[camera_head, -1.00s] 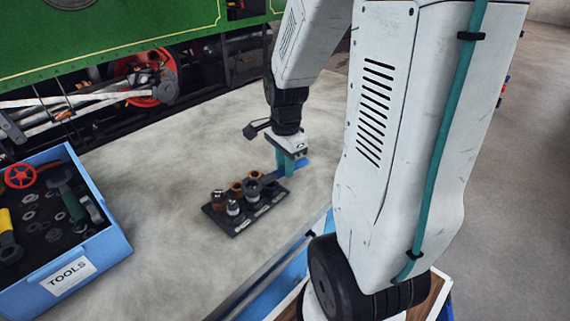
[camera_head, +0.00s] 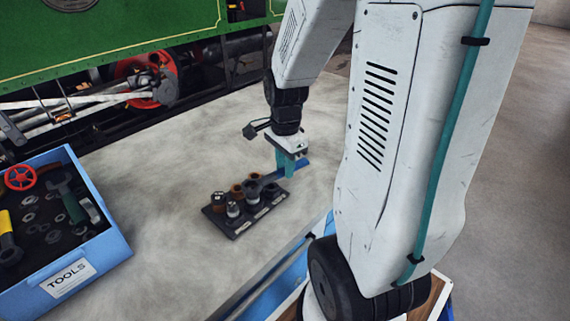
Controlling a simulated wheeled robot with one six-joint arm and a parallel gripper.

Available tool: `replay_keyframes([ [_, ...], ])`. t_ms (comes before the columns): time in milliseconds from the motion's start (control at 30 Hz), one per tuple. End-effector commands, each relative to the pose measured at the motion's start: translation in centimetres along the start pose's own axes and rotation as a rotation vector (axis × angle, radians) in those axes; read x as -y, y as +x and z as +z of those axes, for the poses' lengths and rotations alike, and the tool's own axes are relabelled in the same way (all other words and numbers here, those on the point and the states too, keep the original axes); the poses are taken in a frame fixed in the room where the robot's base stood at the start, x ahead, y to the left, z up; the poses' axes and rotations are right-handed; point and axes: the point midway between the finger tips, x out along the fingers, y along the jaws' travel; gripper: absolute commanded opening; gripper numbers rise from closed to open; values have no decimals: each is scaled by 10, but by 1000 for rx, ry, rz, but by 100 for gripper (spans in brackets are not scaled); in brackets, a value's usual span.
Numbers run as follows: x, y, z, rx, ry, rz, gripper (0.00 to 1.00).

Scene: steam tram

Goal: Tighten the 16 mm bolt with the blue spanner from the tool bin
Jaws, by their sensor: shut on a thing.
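My gripper (camera_head: 288,170) is shut on the blue spanner (camera_head: 301,165), above the right end of the dark bolt block. The spanner's blue handle shows beside the teal fingers. Its dark head reaches left towards a bolt at the block's back right; I cannot tell whether it is seated on it. The dark bolt block (camera_head: 237,230) lies on the bench and carries several bolts, some brown (camera_head: 238,191) and some grey metal (camera_head: 233,209). Small labels run along its front, too small to read. The blue tool bin (camera_head: 100,250), marked TOOLS, stands at the left.
The bin holds a red handwheel (camera_head: 20,177), a yellow-handled tool (camera_head: 8,240), a green-handled tool (camera_head: 72,205) and loose nuts. The grey bench top (camera_head: 165,140) is clear around the block. The green tram (camera_head: 120,30) with its rods stands behind it.

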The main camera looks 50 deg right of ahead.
Motion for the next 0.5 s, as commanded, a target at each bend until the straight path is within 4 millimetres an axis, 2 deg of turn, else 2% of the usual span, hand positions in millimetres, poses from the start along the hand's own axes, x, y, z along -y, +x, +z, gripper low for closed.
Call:
replay_keyframes([
  [500, 0, -8, 0, 0, 0, 0, 0],
])
